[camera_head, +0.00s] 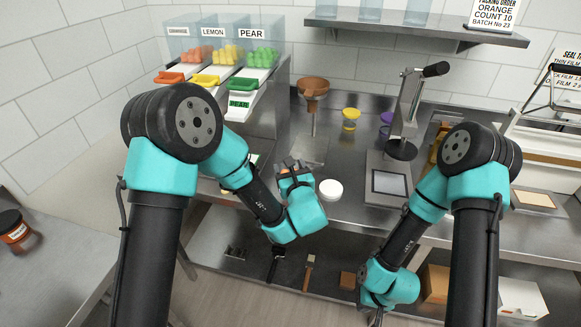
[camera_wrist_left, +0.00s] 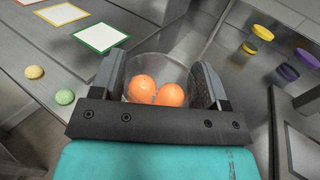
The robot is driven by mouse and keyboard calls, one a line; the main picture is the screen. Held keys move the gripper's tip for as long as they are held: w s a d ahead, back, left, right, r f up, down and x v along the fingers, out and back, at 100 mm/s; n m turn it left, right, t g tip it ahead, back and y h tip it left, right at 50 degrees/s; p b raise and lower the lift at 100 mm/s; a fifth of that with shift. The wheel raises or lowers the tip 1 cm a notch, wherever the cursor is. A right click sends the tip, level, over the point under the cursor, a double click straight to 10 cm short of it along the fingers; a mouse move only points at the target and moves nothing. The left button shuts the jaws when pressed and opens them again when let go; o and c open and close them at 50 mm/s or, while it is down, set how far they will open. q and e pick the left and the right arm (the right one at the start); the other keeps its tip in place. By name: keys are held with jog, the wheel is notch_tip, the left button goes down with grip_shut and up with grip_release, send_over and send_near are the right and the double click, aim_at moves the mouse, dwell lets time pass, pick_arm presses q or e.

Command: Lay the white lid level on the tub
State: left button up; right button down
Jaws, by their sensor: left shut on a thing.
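The white lid (camera_head: 331,189) lies flat on the steel counter in the head view, just right of my left gripper (camera_head: 288,168). In the left wrist view my left gripper (camera_wrist_left: 160,88) is shut on a clear tub (camera_wrist_left: 176,68), with a finger on each side of it. The tub is open at the top and two orange balls (camera_wrist_left: 155,91) show inside. In the head view the tub is mostly hidden by my arm. My right gripper (camera_head: 376,317) hangs low at the bottom edge, away from the lid, and its fingers are too cut off to judge.
A press (camera_head: 403,130) with a black handle stands right of the lid. A yellow-lidded tub (camera_head: 350,119), purple-lidded tub (camera_head: 385,131) and brown funnel (camera_head: 313,88) stand behind. Fruit bins (camera_head: 223,55) are at back left. A yellow ball (camera_wrist_left: 34,72) and green ball (camera_wrist_left: 65,97) lie left.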

pick_arm(q)
jog(key=shift+w+f, duration=0.2)
jog(key=shift+w, duration=2.15)
jog(key=shift+w, duration=0.1)
jog(key=f, duration=0.2)
jog(key=shift+w+f, duration=0.35)
jog(key=shift+f, duration=0.45)
jog(key=shift+f, duration=0.15)
jog(key=o, duration=1)
jog(key=shift+s, duration=0.1)
jog(key=v, duration=1.1)
jog(key=shift+s+d, duration=0.1)
jog(key=shift+s, duration=0.3)
